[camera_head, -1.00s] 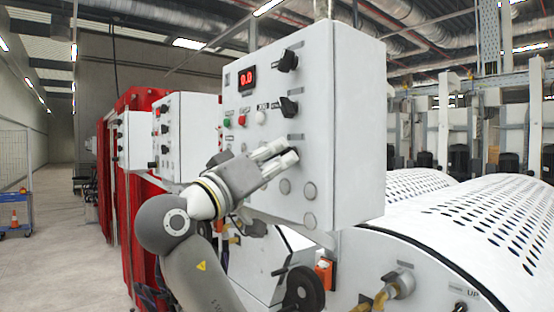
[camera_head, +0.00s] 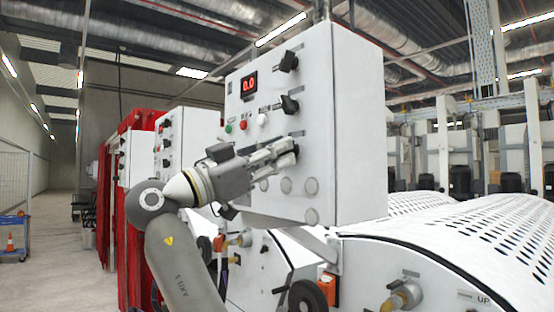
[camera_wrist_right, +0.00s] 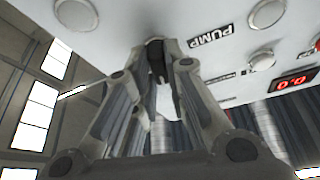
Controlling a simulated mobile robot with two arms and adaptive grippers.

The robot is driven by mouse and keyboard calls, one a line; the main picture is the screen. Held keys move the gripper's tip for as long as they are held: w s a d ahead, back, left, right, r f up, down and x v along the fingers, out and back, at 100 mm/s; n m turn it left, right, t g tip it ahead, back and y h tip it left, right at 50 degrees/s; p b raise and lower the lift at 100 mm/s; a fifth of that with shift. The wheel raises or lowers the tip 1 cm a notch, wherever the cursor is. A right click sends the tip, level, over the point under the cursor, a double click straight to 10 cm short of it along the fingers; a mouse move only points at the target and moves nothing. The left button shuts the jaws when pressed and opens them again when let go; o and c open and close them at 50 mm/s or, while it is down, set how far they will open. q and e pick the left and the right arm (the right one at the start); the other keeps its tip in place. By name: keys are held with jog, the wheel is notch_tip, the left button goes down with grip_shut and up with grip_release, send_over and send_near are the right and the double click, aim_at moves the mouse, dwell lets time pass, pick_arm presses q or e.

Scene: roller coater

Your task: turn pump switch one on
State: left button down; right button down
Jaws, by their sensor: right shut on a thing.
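The white control box (camera_head: 352,120) carries a red display (camera_head: 249,85) reading 0.0, black knobs and several buttons on its front. My right gripper (camera_head: 286,152) is at the lower right of that front, below the two visible black knobs, and its fingers cover what is there. In the right wrist view, my right gripper (camera_wrist_right: 158,72) has its fingers closed around a dark switch knob (camera_wrist_right: 157,60) beside a PUMP label (camera_wrist_right: 211,35). The knob is largely hidden, and its angle cannot be told. My left gripper is not in view.
An upper black knob (camera_head: 288,62) and a lower one (camera_head: 289,104) stick out above my gripper. A perforated white cover (camera_head: 470,235) lies at the right. Open floor (camera_head: 55,245) is at the far left.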

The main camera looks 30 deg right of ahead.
jog(key=shift+w+m+g+y+p, duration=0.15)
jog(key=shift+m+g, duration=0.3)
jog(key=shift+m, duration=0.6)
jog(key=shift+s+m+g+y+p, duration=0.1)
jog(key=shift+m+g+y+p, duration=0.25)
jog(key=shift+m, duration=0.7)
jog(key=c, duration=1.5)
grip_release()
jog(key=shift+o, duration=0.2)
jog(key=shift+w+a, duration=0.1)
jog(key=shift+a, duration=0.05)
jog(key=v, duration=1.1)
jog(key=shift+a+f+g, duration=0.3)
jog(key=shift+a, duration=0.05)
jog(key=shift+w, duration=0.1)
